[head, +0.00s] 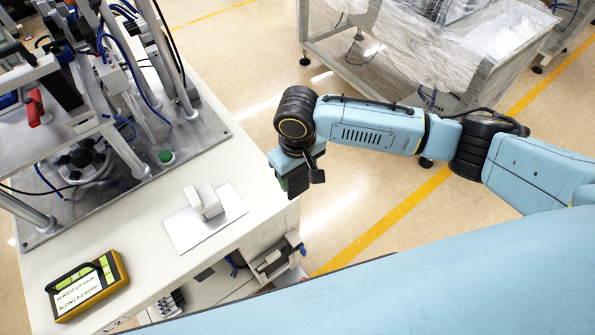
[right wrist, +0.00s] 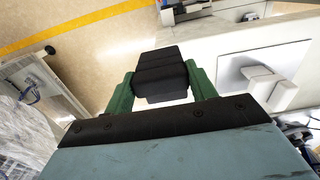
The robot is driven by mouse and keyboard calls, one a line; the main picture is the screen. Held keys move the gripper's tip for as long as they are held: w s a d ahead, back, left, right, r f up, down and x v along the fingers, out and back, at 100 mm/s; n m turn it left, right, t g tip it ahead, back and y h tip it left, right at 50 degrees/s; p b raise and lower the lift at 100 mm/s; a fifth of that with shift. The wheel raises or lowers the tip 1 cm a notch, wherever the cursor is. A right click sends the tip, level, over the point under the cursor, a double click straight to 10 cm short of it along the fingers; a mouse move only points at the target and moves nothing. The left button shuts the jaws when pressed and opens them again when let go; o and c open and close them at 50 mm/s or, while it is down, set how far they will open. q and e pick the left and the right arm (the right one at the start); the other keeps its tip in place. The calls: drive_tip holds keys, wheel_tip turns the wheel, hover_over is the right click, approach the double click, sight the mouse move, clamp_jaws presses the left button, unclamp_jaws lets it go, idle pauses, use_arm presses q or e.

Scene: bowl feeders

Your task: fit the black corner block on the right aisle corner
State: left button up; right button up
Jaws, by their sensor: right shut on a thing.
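The black corner block (right wrist: 160,70) is held between the green fingers of my right gripper (right wrist: 162,86) in the right wrist view. My right gripper also shows in the head view (head: 294,184), pointing down by the bench's right corner. The white bench (head: 255,165) has its right aisle corner just under or behind the gripper, mostly hidden by it. I cannot tell whether the block touches the corner or hangs above it. My left gripper is not in view.
A grey plate with a pale upright block (head: 206,202) lies on the bench beside the gripper. A yellow-black level device (head: 87,287) lies at the front left. A machine on a metal base (head: 130,180) fills the back left. A wrapped cart (head: 400,60) stands across the aisle.

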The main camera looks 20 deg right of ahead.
sight(297, 193)
drive_tip(key=shift+f+b, duration=1.9)
drive_tip(key=shift+b, duration=0.15)
drive_tip(key=shift+f+b, duration=0.6)
drive_tip(key=shift+f, duration=1.8)
drive_tip(key=shift+f, duration=0.25)
drive_tip(key=o, duration=1)
drive_tip(key=shift+o, duration=0.2)
